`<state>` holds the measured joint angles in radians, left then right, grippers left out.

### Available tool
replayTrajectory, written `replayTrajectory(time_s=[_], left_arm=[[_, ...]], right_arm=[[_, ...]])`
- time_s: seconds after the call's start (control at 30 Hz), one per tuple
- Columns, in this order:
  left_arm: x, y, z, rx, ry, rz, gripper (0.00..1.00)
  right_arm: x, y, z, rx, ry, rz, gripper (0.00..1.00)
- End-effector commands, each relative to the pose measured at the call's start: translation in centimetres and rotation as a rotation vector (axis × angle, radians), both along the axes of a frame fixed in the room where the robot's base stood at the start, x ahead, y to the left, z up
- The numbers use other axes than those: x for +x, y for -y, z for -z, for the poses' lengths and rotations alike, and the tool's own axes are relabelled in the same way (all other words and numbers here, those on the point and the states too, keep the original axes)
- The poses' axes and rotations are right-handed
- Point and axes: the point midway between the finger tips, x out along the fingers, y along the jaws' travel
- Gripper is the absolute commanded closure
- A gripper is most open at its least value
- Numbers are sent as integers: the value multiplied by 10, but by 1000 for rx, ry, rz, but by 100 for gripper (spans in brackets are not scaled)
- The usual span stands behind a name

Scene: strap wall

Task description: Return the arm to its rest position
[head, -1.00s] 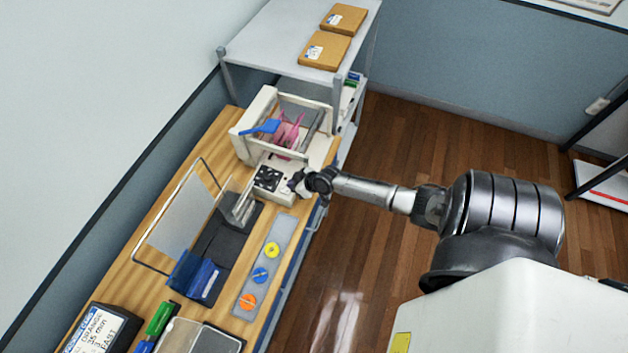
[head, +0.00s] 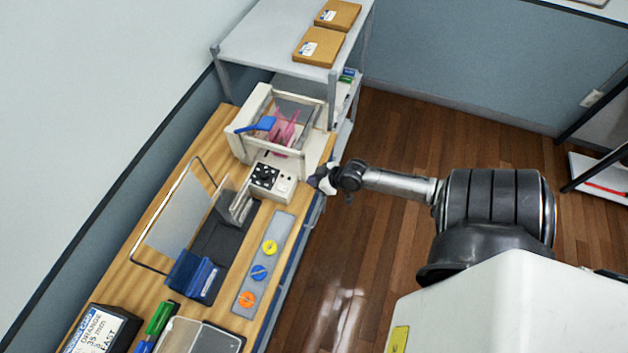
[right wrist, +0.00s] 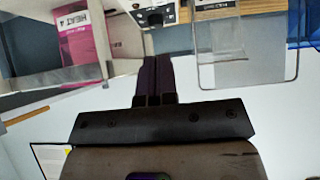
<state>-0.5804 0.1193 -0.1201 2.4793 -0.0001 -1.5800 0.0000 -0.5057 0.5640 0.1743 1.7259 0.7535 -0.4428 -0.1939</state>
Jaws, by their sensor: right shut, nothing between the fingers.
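My right gripper (head: 322,180) is at the right edge of the wooden bench, beside the white control box with black knobs (head: 270,178). My right arm reaches to it from the right over the floor. In the right wrist view the two dark fingers (right wrist: 155,82) are together with nothing between them. The control box also shows beyond the fingertips in that view (right wrist: 157,14). My left gripper is not in view.
A white open-fronted machine (head: 255,118) holding pink and blue pieces stands behind the control box. A grey strip with coloured discs (head: 253,285) lies along the bench (head: 140,238). A shelf (head: 270,37) stands at the back.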

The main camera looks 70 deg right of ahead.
Motion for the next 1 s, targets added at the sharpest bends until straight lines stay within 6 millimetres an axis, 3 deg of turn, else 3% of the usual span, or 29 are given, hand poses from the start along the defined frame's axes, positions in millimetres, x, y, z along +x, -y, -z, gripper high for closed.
replayTrajectory(time_s=[0.67,0.87,1.0], left_arm=[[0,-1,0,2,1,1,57],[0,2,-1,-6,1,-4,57],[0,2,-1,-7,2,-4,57]], right_arm=[[-1,0,1,14,-10,10,100],[-27,-3,23,11,-240,3,100],[-47,-20,13,-110,-457,-54,100]])
